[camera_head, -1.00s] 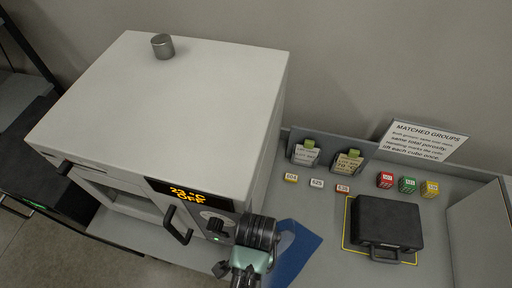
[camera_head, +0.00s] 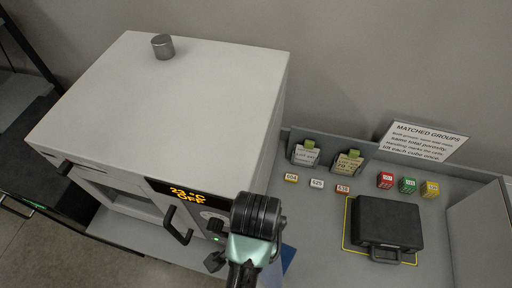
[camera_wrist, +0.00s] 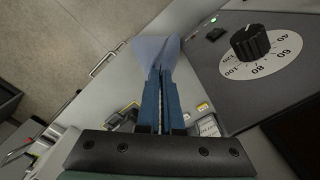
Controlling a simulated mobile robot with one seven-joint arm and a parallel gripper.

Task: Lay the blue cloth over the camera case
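The black camera case (camera_head: 387,222) lies flat inside a yellow outline on the grey bench, at the right of the head view, with its handle toward the front. Nothing covers it. My gripper (camera_wrist: 160,112) appears shut on the blue cloth (camera_wrist: 155,52), which runs along the fingers and flares out past the tips in the wrist view. In the head view my wrist hides most of the cloth; a small blue piece (camera_head: 288,257) shows to its right. My gripper is left of the case, in front of the oven's right corner.
Behind the case stand red (camera_head: 385,180), green (camera_head: 407,185) and yellow (camera_head: 430,189) cubes. A sign (camera_head: 424,140) leans at the back.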

